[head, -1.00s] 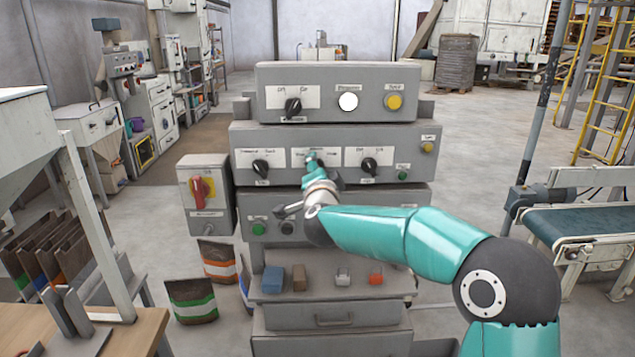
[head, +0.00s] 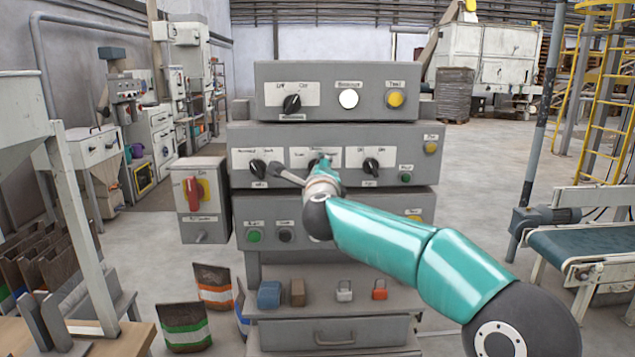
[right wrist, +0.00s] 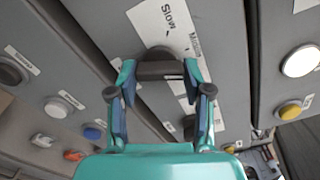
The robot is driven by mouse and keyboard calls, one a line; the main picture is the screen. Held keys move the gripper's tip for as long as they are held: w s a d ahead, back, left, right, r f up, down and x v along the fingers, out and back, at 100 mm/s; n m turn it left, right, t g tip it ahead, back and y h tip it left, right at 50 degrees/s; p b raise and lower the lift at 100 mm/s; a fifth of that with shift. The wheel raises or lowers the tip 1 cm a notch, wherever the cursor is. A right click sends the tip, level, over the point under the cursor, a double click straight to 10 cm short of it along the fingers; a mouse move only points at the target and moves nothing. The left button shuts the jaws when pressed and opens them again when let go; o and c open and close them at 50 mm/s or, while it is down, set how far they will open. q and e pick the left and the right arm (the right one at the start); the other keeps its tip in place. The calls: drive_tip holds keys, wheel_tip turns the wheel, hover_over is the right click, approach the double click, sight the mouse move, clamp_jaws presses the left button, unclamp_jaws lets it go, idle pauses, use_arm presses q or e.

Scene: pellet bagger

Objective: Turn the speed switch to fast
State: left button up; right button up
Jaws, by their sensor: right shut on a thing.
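The speed switch sits in the middle of the control box's second row, behind my right gripper (head: 318,165) in the head view. In the right wrist view its dark knob (right wrist: 160,70) lies between the fingertips of my right gripper (right wrist: 159,74), which is shut on it. The white label (right wrist: 172,20) beside the knob reads "Slow" and part of "Medium". The "fast" mark cannot be made out, and I cannot tell which position the knob points to. My left gripper is not in view.
Black knobs stand close on either side, left (head: 258,168) and right (head: 371,166). Above are another black knob (head: 291,103), a white lamp (head: 348,99) and a yellow button (head: 395,99). A red-handled switch box (head: 203,215) stands left. A conveyor (head: 590,245) is at right.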

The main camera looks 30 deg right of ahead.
drive_tip(key=m+b, duration=0.1)
drive_tip(key=m, duration=0.1)
drive_tip(key=f+m+b, duration=0.1)
drive_tip(key=m, duration=0.1)
drive_tip(key=shift+w+a+m+b, duration=0.15)
drive_tip(key=shift+m+b, duration=0.2)
drive_tip(key=shift+m, duration=0.05)
idle(0.4)
drive_tip(key=o, duration=1.2)
drive_tip(key=shift+c, duration=0.2)
drive_tip(key=shift+r, duration=0.2)
drive_tip(key=shift+s, duration=0.2)
